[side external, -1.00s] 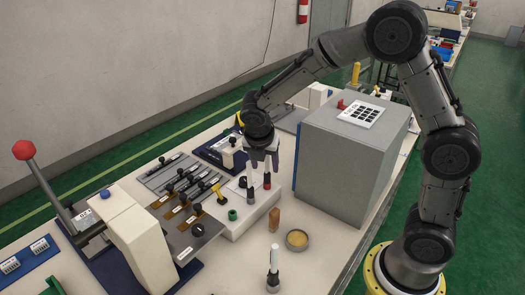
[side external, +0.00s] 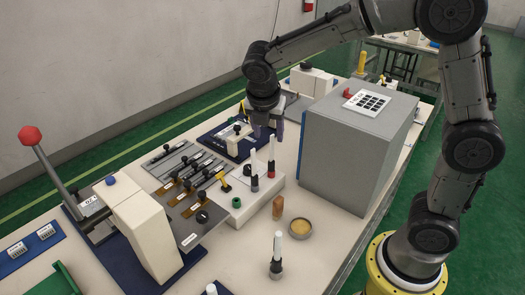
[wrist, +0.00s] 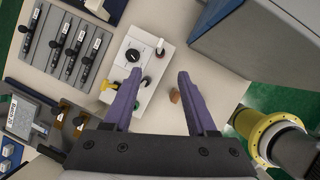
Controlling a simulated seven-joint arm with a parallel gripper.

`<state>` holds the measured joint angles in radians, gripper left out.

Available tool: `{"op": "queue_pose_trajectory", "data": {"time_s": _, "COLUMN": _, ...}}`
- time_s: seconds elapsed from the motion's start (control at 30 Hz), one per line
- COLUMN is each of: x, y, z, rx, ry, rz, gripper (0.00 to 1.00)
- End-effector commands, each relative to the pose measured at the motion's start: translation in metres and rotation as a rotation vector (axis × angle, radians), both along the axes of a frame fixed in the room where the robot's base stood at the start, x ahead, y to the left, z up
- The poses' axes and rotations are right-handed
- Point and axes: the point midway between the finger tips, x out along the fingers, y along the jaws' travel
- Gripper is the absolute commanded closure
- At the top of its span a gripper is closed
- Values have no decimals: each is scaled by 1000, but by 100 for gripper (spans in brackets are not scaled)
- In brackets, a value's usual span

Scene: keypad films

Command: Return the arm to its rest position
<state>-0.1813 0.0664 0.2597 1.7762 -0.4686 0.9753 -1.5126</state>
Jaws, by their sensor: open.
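My gripper (side external: 267,128) hangs from the arm above the back part of the workbench, left of the large grey box. Its two purple fingers (wrist: 160,76) are apart with nothing held between them.
A red-knobbed lever (side external: 30,135) rises at left. Slider panels (side external: 180,163) lie left of the block.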

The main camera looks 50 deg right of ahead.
Motion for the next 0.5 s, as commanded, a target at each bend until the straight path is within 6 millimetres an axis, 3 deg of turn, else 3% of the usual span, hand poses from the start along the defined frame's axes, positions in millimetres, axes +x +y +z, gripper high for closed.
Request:
{"op": "queue_pose_trajectory", "data": {"time_s": 0.13, "x": -23, "y": -15, "z": 46, "rx": 37, "ry": -112, "rz": -50, "gripper": 42}}
{"op": "queue_pose_trajectory", "data": {"time_s": 0.23, "x": -57, "y": -23, "z": 72, "rx": 108, "ry": -209, "rz": -164, "gripper": 42}}
{"op": "queue_pose_trajectory", "data": {"time_s": 0.4, "x": -124, "y": -24, "z": 92, "rx": 302, "ry": -390, "rz": -501, "gripper": 42}}
{"op": "queue_pose_trajectory", "data": {"time_s": 0.5, "x": -164, "y": -19, "z": 91, "rx": 451, "ry": -485, "rz": -757, "gripper": 42}}
